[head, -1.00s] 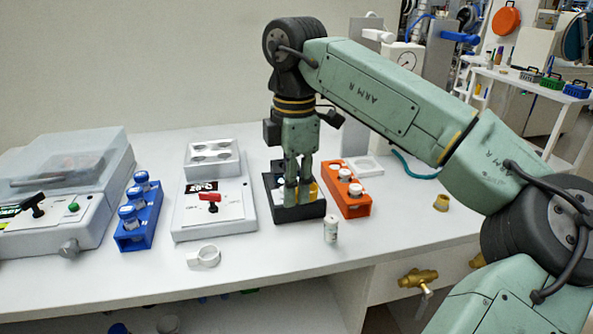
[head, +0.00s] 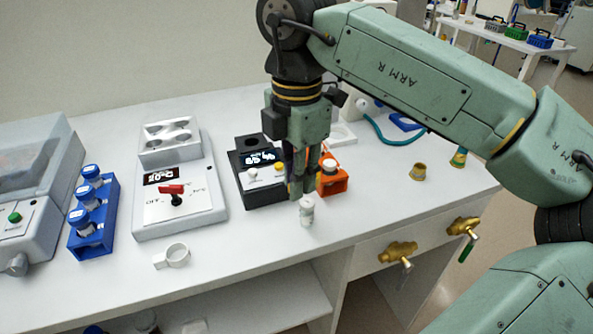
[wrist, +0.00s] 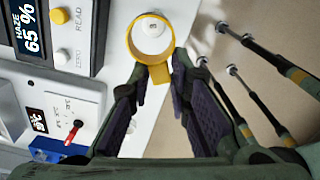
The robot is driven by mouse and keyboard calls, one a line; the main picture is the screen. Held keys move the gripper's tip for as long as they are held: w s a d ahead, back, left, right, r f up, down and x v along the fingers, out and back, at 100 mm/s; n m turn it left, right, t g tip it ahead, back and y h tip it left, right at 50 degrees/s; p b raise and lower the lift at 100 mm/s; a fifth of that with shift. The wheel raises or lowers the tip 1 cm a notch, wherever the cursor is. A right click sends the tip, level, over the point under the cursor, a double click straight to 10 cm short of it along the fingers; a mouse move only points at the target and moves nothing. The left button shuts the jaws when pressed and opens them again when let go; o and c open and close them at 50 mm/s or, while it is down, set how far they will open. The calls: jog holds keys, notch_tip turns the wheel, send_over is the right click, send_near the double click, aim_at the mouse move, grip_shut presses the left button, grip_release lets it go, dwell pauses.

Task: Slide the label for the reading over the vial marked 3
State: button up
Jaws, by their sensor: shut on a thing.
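My gripper (wrist: 160,98) is shut on the tab of a yellow ring label (wrist: 158,72). In the wrist view the ring frames the white cap of a vial (wrist: 152,27); I cannot tell whether the ring is above the cap or around it. In the head view this vial (head: 307,212) stands upright near the table's front edge, right under my gripper (head: 302,190). Its number is not legible.
A white ring label (head: 172,256) lies at the front left. A grey heater block (head: 200,212) and a blue rack (head: 92,240) of capped vials stand left. A brass-coloured fitting (head: 418,172) stands right.

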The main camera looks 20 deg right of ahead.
jog(key=shift+f+b, duration=0.8)
jog(key=shift+f, duration=0.8)
jog(key=shift+f+b, duration=2.85)
jog(key=shift+f, duration=0.05)
jog(key=o, duration=0.7)
jog(key=shift+o, duration=0.2)
